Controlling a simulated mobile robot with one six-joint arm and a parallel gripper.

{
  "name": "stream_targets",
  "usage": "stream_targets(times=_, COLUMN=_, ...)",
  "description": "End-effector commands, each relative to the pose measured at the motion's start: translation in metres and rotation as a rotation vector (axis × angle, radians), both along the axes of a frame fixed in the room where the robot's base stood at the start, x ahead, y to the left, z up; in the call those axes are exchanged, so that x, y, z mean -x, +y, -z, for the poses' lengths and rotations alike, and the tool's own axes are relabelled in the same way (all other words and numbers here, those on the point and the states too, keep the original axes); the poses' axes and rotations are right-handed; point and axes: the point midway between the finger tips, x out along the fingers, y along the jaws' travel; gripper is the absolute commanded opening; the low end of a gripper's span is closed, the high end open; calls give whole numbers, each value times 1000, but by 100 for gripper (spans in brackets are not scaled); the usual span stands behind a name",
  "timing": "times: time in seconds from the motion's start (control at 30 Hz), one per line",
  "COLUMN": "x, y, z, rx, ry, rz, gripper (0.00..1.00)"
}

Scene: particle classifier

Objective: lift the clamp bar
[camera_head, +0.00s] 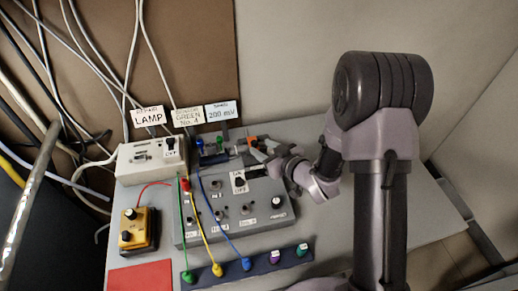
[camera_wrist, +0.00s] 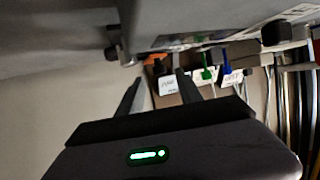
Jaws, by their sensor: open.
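My gripper (camera_wrist: 158,84) is open in the wrist view, its two dark fingers apart with nothing held between them. Beyond the fingertips are an orange part (camera_wrist: 155,59) and a white card. In the head view my gripper (camera_head: 268,149) reaches in from the right, beside the small apparatus (camera_head: 225,150) with blue and green parts behind the grey control box. I cannot pick out the clamp bar for certain; it may belong to this cluttered apparatus, partly hidden by my gripper. I cannot tell whether the fingers touch anything.
The grey control box (camera_head: 215,228) with knobs and coloured leads stands in front. A white lamp box (camera_head: 140,165), yellow box (camera_head: 128,232), red mat (camera_head: 140,279) and blue socket strip (camera_head: 222,274) surround it. Label cards (camera_head: 221,111) stand behind. Cables hang at the left.

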Motion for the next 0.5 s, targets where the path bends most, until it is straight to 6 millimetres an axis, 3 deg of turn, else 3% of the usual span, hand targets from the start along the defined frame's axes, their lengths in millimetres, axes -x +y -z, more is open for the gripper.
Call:
stream_targets(times=0.2, x=-19, y=15, z=11, rx=1, ry=-1, rz=0, gripper=43)
stream_targets(times=0.5, x=-21, y=16, z=11, rx=1, ry=1, rz=0, gripper=43)
